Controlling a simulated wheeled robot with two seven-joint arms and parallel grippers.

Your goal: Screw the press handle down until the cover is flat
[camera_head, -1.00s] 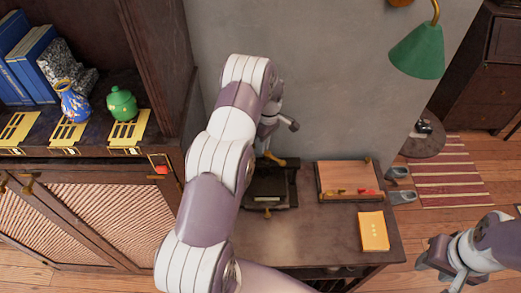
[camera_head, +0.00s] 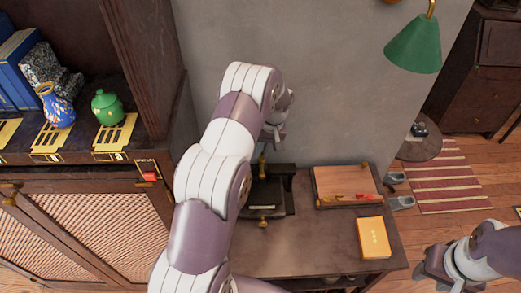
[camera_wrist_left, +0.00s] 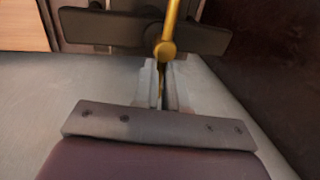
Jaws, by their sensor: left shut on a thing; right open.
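The dark press (camera_head: 283,172) stands on the table against the grey wall, partly hidden behind my left arm. In the left wrist view the brass handle (camera_wrist_left: 171,18) has a ball knob and crosses the dark press beam (camera_wrist_left: 100,27). My left gripper (camera_head: 272,140) is shut on the handle; its fingers also show in the left wrist view (camera_wrist_left: 162,88). A dark cover (camera_head: 264,195) lies low in the press; I cannot tell whether it is flat. My right gripper (camera_head: 428,275) is open and empty at the lower right.
A wooden board (camera_head: 345,182) with small red and yellow pieces and a yellow book (camera_head: 374,238) are right of the press. A cabinet at left holds a blue vase (camera_head: 55,106) and a green pot (camera_head: 107,107). The table's front middle is clear.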

